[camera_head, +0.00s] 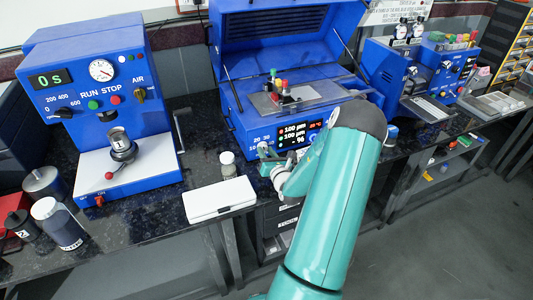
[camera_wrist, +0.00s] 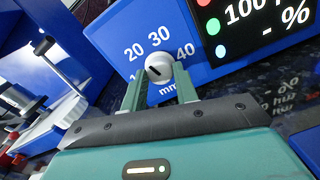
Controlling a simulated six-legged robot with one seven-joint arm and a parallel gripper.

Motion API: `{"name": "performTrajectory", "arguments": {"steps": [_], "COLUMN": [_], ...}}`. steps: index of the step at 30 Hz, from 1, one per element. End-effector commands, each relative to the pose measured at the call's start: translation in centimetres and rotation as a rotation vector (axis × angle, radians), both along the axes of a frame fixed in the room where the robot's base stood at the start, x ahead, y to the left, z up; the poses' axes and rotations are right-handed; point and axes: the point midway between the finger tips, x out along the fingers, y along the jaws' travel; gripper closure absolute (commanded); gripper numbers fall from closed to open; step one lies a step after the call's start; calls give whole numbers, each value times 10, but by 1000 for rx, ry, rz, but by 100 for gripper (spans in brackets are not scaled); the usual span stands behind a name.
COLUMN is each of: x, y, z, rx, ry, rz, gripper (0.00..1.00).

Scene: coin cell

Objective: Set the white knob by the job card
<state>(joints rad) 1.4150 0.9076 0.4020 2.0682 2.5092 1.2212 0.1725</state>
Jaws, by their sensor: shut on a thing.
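The white knob (camera_wrist: 160,68) with a dark pointer line sits on the front of the blue machine. In the head view my gripper (camera_head: 266,158) is at the blue coater's front panel (camera_head: 247,130), and the knob is mostly hidden there. No job card can be clearly made out.
The machine's display (camera_head: 293,133) is right of the knob. A small jar (camera_head: 228,164) and a white case (camera_head: 219,200) stand on the dark bench to the left. A blue press (camera_head: 95,90) is farther left. The raised lid (camera_head: 275,40) is above.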

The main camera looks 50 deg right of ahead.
Motion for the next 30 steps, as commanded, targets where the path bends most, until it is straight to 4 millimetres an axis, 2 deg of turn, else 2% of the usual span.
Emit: {"name": "performTrajectory", "arguments": {"steps": [18,30], "x": [-1,-1], "y": [-1,0], "z": [0,0], "rx": [487,663], "ry": [-291,-395], "rz": [-2,0], "gripper": [93,93]}}
